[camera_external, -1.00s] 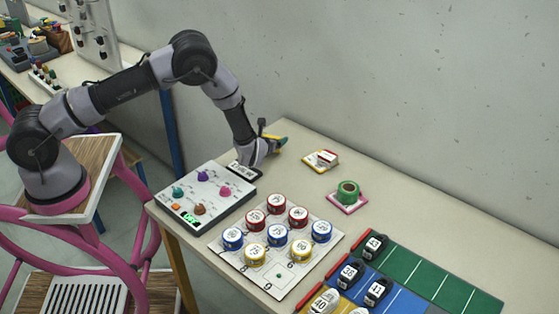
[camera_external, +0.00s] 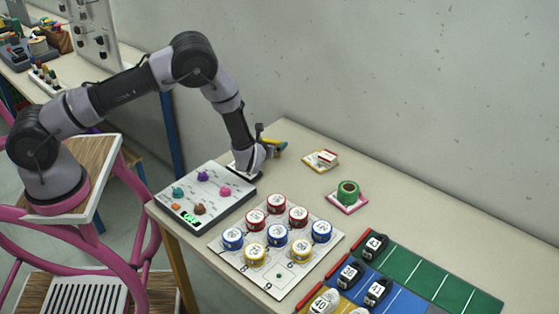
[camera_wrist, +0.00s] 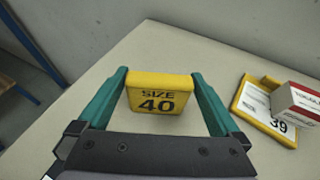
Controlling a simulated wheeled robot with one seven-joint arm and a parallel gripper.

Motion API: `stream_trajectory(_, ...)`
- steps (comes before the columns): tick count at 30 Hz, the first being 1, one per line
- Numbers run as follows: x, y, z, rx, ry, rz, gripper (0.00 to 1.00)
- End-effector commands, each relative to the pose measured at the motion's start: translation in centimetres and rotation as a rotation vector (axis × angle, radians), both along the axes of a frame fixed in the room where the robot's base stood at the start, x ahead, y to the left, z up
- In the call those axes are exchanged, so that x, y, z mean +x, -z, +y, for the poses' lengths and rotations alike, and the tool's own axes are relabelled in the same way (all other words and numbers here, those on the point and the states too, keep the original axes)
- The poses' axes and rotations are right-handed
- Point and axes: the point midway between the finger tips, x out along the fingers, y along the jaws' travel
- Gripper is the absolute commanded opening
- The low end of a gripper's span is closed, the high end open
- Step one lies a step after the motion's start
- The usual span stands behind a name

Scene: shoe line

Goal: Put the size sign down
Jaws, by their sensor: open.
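The yellow size sign (camera_wrist: 158,94) reads "SIZE 40" in the wrist view and faces the camera. It sits between the two green fingers of my gripper (camera_wrist: 159,76), which are open on either side of it. The sign appears to be at the bare table top; its lower edge contact is hard to tell. In the external view my gripper (camera_external: 268,150) is low over the back left part of the table, behind the grey button panel (camera_external: 207,195). The sign is small and partly hidden there.
To the right lies a second yellow sign (camera_wrist: 255,101) reading 39, with a red and white box (camera_wrist: 298,102) on it. A green tape roll (camera_external: 348,190) sits nearby. Several lidded tins stand on a white board (camera_external: 280,276). The wall (camera_external: 400,90) is close behind.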

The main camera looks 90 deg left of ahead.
Motion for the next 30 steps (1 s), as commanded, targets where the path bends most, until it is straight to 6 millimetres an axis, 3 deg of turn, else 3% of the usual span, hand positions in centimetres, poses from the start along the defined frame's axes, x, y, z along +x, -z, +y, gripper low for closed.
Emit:
stream_trajectory(6, -1.6, -2.0, -4.3, 0.000, 0.003, 0.000, 1.00)
stream_trajectory(12, -2.9, -3.2, -7.1, 0.000, 0.001, 0.000, 1.00)
stream_trajectory(23, -3.4, -4.5, -8.1, -0.002, -0.012, -0.011, 1.00)
stream_trajectory(26, -3.5, -7.4, -8.1, -0.015, -0.059, -0.055, 1.00)
stream_trajectory(30, -4.8, -14.6, -8.6, -0.070, -0.195, -0.172, 1.00)
